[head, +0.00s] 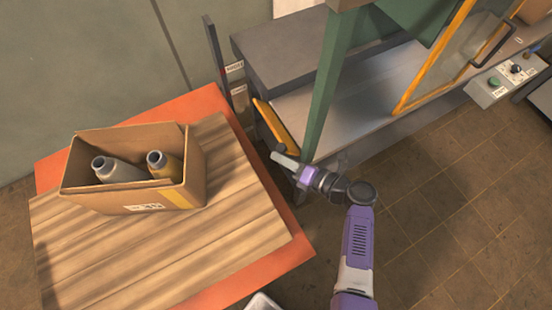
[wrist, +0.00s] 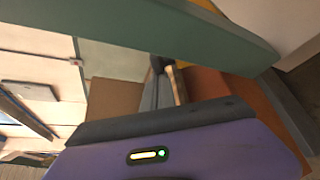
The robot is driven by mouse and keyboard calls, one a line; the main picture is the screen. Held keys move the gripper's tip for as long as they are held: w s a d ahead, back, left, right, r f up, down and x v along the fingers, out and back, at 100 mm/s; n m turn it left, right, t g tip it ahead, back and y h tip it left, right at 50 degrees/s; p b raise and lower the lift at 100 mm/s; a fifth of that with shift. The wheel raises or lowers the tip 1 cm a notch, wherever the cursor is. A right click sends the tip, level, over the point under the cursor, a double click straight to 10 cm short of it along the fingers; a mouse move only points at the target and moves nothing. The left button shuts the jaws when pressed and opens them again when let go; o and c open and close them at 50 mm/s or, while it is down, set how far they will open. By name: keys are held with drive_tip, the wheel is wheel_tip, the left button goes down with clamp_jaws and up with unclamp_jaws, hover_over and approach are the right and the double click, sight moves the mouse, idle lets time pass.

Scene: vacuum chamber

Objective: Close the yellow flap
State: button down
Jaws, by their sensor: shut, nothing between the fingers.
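The yellow flap (head: 275,127) is a narrow yellow panel at the left end of the machine's grey bed, seen nearly edge-on and slanting in the head view. My gripper (head: 275,155) is shut and empty, just below the flap's lower end and left of the green post. I cannot tell whether it touches the flap. In the wrist view the shut fingers (wrist: 158,66) point away under a green beam. A small yellow patch shows behind them, perhaps the flap, mostly hidden by the beam and fingers.
The green post (head: 325,95) stands close to my gripper. A yellow-framed door (head: 437,55) and a control box (head: 500,83) are to the right. A cardboard box (head: 165,195) with two bottles stands on a wooden pallet (head: 240,235) at left. Tiled floor at lower right is clear.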

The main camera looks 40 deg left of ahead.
sight(285, 150)
drive_tip(key=shift+w+d+r+p, duration=0.25)
drive_tip(key=shift+w+r+p, duration=0.25)
drive_tip(key=shift+w, duration=0.1)
drive_tip(key=shift+w+d+r+p, duration=0.25)
drive_tip(key=shift+w+r+p, duration=0.1)
drive_tip(key=shift+w+r, duration=0.15)
drive_tip(key=shift+w+f, duration=0.1)
